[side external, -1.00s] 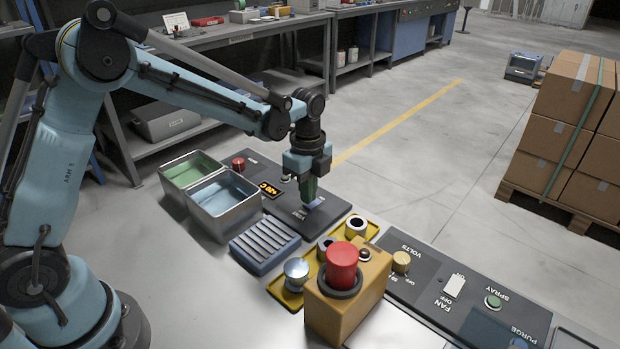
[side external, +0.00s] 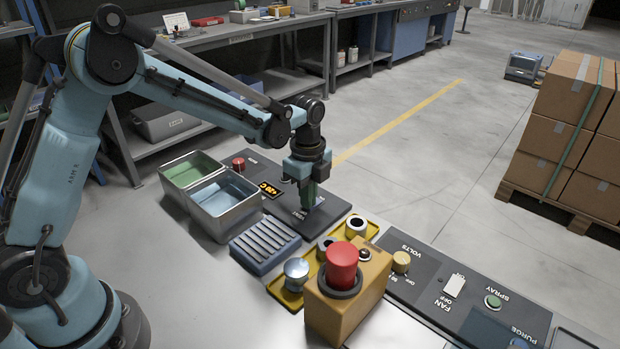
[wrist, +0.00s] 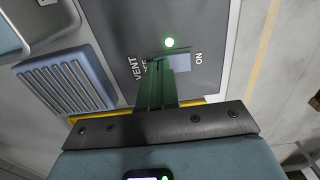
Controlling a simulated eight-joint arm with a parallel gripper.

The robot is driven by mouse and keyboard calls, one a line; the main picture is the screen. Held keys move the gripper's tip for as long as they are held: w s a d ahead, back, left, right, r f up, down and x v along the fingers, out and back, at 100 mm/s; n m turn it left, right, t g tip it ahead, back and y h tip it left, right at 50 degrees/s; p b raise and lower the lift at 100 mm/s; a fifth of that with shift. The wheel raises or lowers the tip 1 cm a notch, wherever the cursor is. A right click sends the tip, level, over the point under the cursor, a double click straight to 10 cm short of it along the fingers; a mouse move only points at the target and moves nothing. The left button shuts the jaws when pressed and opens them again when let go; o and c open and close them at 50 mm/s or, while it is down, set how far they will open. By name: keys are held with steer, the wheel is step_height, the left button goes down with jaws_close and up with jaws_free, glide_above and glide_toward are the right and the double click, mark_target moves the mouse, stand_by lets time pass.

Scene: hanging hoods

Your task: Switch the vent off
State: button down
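The vent switch (wrist: 181,60) is a blue-grey rocker on a dark panel. In the wrist view, VENT and a partly covered OFF are on its left and ON on its right. In the side view, my gripper (side external: 306,207) points down at the panel and hides most of the switch.
A slotted blue block (side external: 265,245), two metal bins (side external: 224,204) and a red button (side external: 239,164) are left of my gripper. A yellow box with a red mushroom button (side external: 342,266) stands in front. The fan switch (side external: 454,286) is on another panel at right.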

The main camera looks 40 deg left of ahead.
steer(key=shift+r, duration=3.45)
steer(key=s+a+r+n+t, duration=0.1)
steer(key=s+r+n+t, duration=0.1)
steer(key=s+n, duration=0.6)
steer(key=s+a+r+n+t, duration=0.1)
steer(key=s+r+n+t, duration=0.2)
steer(key=s+n+t, duration=0.2)
steer(key=shift+s+a+n, duration=0.25)
steer(key=shift+s+n, duration=1.45)
steer(key=shift+n, duration=0.8)
